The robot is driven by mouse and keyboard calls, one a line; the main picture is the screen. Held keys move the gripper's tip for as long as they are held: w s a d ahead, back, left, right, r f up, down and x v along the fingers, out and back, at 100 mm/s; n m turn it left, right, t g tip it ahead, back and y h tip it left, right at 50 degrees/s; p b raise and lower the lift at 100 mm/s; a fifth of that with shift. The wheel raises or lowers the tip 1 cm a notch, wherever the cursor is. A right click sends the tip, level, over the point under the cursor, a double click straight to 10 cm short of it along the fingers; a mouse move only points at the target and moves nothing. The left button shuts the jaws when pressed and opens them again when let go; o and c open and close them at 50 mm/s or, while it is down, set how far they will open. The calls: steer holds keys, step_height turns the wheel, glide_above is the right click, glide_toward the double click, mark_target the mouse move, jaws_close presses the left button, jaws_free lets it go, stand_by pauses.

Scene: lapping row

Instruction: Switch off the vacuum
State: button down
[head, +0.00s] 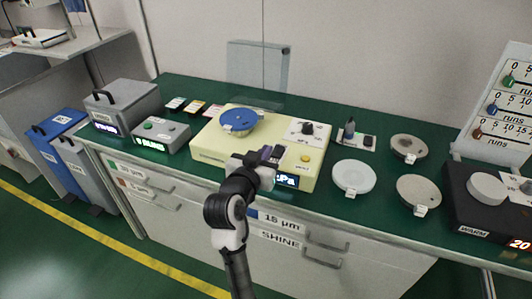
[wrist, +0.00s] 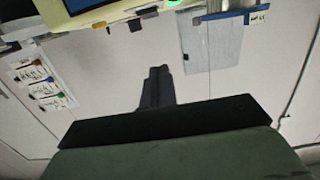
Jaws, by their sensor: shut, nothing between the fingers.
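The vacuum unit seems to be the cream box (head: 216,148) in the middle of the bench in the head view. A blue disc (head: 239,119) sits on its top left. A white plate with a black knob (head: 308,129) is at its back right, and a yellow button (head: 305,158) is nearer the front. Its front display, reading "PA" in part, is partly hidden by my gripper (head: 270,154). My gripper is shut and empty at the box's front edge, left of the button; I cannot tell whether it touches. The wrist view shows its dark fingers (wrist: 157,86) together.
Grey boxes (head: 160,134) stand to the left. A black unit (head: 465,194) stands at the far right. Drawers with handles (head: 325,262) are below the bench top.

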steer(key=p, duration=0.2)
glide_above(275, 154)
steer(key=shift+s+a+f, duration=0.1)
steer(key=shift+s+f, duration=0.2)
steer(key=shift+s, duration=0.05)
steer(key=f, duration=0.2)
steer(key=shift+w+f, duration=0.2)
steer(key=shift+f, duration=0.95)
steer(key=shift+w, duration=0.1)
